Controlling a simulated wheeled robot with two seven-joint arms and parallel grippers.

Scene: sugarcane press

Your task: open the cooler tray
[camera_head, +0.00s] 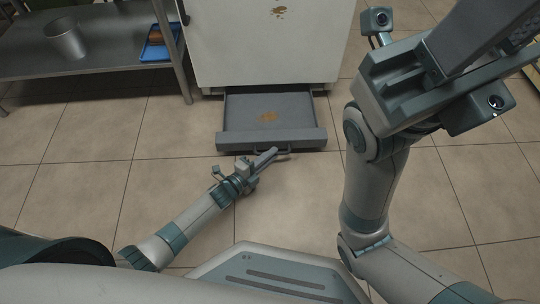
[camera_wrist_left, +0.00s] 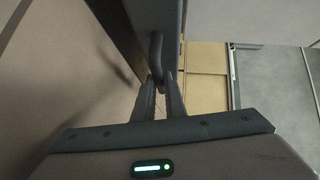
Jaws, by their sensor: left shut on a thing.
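The cooler tray (camera_head: 298,103) is a grey drawer at the bottom of the white cooler (camera_head: 255,45), and it stands pulled out over the floor. A brown stain shows on its bottom. Its front panel (camera_head: 225,142) has a handle (camera_head: 288,151) on the outer side, which also shows in the left wrist view (camera_wrist_left: 156,52). My left gripper (camera_head: 268,156) is at the handle, and its fingers (camera_wrist_left: 164,98) are shut on it. My right arm is raised at the right, with its large gripper body close to the camera; its fingertips cannot be made out.
A grey metal table (camera_head: 100,62) stands left of the cooler. It carries a metal cup (camera_head: 66,40) and a blue tray (camera_head: 158,45) with a brown item. The tiled floor in front of the drawer is clear apart from my arms.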

